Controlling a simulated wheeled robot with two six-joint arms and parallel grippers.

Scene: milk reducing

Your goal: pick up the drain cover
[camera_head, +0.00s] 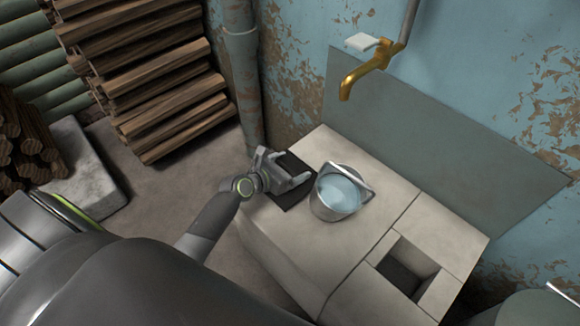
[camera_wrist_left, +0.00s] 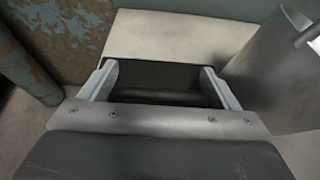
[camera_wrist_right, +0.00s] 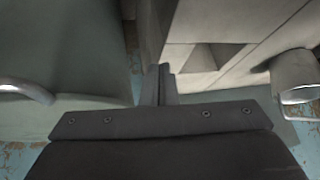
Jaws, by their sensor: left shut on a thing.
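The drain cover (camera_head: 287,198) is a flat dark plate at the left end of the pale stone counter, beside the bucket. My left gripper (camera_head: 292,168) is over it with one finger on each side. In the left wrist view the dark cover (camera_wrist_left: 160,76) spans between the two fingers (camera_wrist_left: 163,85), which are shut on it. I cannot tell whether the cover is clear of the counter. My right gripper (camera_wrist_right: 160,85) has its fingers together and empty, to the side of the counter.
A metal bucket of water (camera_head: 338,193) stands just right of the cover. A square opening (camera_head: 405,266) is in the right part of the counter (camera_head: 372,160). A brass tap (camera_head: 362,72) hangs from the wall above. Stacked firewood (camera_head: 160,90) and a vertical pipe (camera_head: 243,80) are at the left.

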